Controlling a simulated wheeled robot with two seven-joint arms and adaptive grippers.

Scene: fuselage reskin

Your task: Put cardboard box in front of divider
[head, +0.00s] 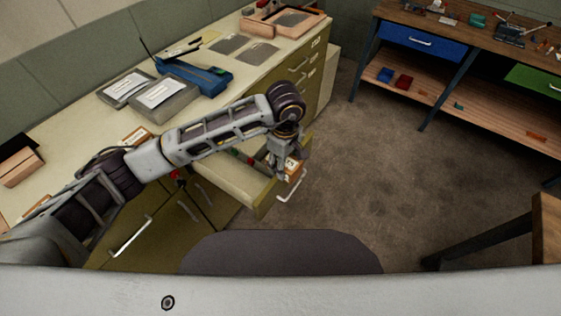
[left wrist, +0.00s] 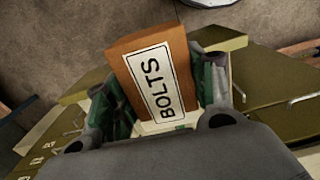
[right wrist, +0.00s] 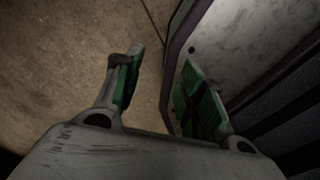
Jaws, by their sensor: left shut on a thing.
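A small brown cardboard box (left wrist: 124,60) with a white "BOLTS" label is between the fingers of my left gripper (left wrist: 168,92), which is shut on it. In the head view my left gripper (head: 284,160) holds the box (head: 294,170) over the front right end of an open drawer (head: 262,203). The drawer's inside is partly hidden by my left arm. I cannot clearly make out a divider in it. My right gripper (right wrist: 160,90) is open and empty above the floor, beside a grey panel; it is outside the head view.
The counter (head: 95,130) above the drawer carries grey cases (head: 165,98), a blue tool (head: 200,75) and another small box (head: 136,136). A workbench (head: 465,50) with blue and green drawers stands at the back right. The floor (head: 390,160) between is clear.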

